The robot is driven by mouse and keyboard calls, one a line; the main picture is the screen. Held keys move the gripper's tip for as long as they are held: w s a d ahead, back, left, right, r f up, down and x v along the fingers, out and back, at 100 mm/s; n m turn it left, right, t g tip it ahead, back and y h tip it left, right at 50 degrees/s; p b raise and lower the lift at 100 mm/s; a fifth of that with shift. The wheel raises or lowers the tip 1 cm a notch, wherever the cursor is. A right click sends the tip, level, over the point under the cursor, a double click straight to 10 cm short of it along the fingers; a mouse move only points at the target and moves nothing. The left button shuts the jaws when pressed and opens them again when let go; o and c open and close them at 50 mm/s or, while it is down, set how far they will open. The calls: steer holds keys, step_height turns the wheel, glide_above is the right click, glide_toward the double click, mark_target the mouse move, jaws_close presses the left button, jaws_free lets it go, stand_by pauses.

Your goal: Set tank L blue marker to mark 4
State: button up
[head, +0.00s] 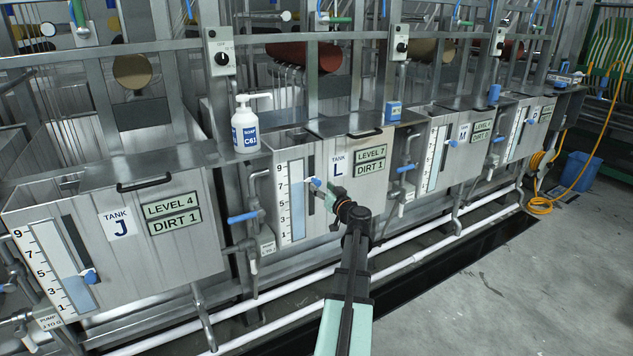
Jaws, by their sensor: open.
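Tank L (345,205) is a steel tank in the middle of the head view, with signs reading "LEVEL 7" and "DIRT 1". Its white scale (284,205) is numbered from 1 at the bottom to 9 at the top. The blue marker (315,183) sits on the dark slot right of the scale, at about the height of mark 7. My gripper (328,193) is open, just right of and below the marker. The fingertips are small here and partly hidden by the wrist, so I cannot tell whether they touch the marker.
Tank J (165,255) stands at the left, its own blue marker (90,276) low. A blue-handled valve (243,217) sticks out left of tank L. A white bottle (244,125) stands on the ledge above. White pipes (290,290) run along the floor; open floor lies right.

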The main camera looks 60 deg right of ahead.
mark_target(318, 184)
steer(key=shift+x, duration=2.45)
jaws_close()
